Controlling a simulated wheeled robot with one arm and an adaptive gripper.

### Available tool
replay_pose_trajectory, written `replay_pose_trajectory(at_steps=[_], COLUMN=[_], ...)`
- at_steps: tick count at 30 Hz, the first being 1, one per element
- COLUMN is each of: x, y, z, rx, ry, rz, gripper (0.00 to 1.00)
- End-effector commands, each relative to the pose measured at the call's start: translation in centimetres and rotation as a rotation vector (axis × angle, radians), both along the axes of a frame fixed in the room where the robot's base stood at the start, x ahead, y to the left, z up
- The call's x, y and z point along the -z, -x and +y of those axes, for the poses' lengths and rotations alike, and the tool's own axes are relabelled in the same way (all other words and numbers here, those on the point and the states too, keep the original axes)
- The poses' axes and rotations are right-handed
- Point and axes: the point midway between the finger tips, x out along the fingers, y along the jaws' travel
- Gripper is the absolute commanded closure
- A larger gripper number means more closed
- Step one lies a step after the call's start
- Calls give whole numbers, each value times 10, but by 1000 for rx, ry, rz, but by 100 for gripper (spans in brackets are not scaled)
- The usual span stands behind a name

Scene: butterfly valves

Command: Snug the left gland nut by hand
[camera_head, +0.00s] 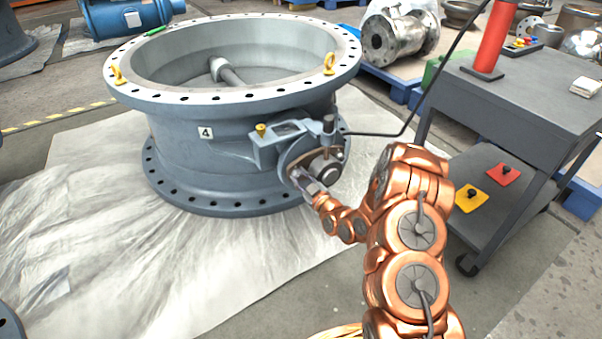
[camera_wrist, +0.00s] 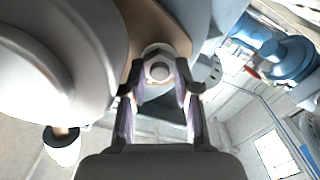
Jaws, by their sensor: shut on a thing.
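The large grey butterfly valve (camera_head: 215,145), marked 4, lies flat with its open bore facing up. Its shaft boss and gland (camera_head: 322,160) stick out at the front right. My gripper (camera_head: 306,184) is at the left side of the gland. In the wrist view my gripper's two fingers (camera_wrist: 160,92) are shut on the left gland nut (camera_wrist: 158,68), one on each side. The nut's round end shows between the fingertips. In the head view the nut is too small and too covered to make out.
A large rounded pale grey part (camera_wrist: 60,60) fills the left of the wrist view, close to my fingers. A grey cart (camera_head: 530,95) stands right of my arm. A black cable (camera_head: 385,133) runs from the valve towards the cart. A white sheet (camera_head: 90,240) lies under the valve.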

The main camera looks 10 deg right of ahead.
Motion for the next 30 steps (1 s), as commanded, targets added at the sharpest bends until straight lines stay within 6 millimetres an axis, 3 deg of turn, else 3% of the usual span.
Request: replay_pose_trajectory(at_steps=[14, 15, 17, 30], x=[-1, -1, -1, 0], y=[0, 0, 0, 5], z=[0, 0, 0, -2], rx=[-1, -1, -1, 0], ry=[-61, -61, -61, -60], rz=[17, 17, 17, 19], gripper=[100, 66, 60, 58])
